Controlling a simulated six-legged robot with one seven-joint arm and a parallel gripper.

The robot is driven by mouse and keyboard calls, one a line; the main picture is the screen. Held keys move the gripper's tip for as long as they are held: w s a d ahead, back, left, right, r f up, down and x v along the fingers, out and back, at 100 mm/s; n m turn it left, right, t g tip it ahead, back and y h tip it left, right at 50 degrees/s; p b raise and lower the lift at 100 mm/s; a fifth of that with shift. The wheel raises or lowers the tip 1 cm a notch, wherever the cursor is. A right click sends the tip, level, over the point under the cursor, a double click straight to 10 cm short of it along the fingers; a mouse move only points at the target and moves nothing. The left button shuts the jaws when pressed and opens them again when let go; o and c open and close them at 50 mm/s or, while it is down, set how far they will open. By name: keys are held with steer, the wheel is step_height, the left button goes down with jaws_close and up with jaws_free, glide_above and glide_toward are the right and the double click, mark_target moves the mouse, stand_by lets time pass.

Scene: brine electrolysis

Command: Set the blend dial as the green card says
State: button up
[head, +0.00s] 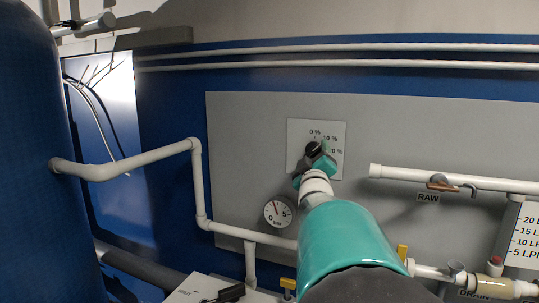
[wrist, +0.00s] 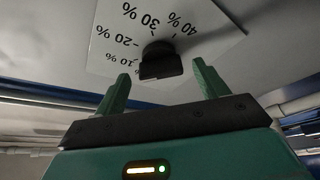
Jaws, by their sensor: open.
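The blend dial is a black knob (head: 313,148) on a white square plate (head: 297,132) with percent marks, fixed to the grey wall panel. In the wrist view the knob (wrist: 160,62) stands out from the plate (wrist: 205,42), where marks from 10 % to 40 % can be read. Which mark the knob points at cannot be told. My gripper (wrist: 160,80) is open, its two green fingers apart on either side of the knob with gaps showing. In the head view my gripper (head: 318,163) partly covers the plate. No green card shows in either view.
A round gauge (head: 278,212) sits below left of the dial. Yellow-handled valves (head: 402,252) are low down. A large blue tank (head: 30,150) fills the left edge.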

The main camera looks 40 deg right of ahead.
steer(key=shift+w+d+r, duration=0.2)
steer(key=shift+w+d, duration=0.25)
steer(key=shift+d, duration=0.05)
steer(key=c, duration=1)
steer(key=shift+w+m, duration=0.1)
steer(key=shift+m, duration=0.4)
steer(key=m+g+h, duration=0.1)
steer(key=m, duration=0.2)
steer(key=m+g+h, duration=0.1)
steer(key=m, duration=0.2)
steer(key=shift+w+a+f+h, duration=0.1)
steer(key=shift+a+h, duration=0.05)
steer(key=shift+h, duration=0.25)
steer(key=shift+m+g+h, duration=0.4)
steer(key=shift+m+g, duration=0.2)
steer(key=shift+m, duration=0.75)
steer(key=shift+m+g+h, duration=0.4)
steer(key=shift+m+g, duration=0.2)
steer(key=shift+m, duration=0.75)
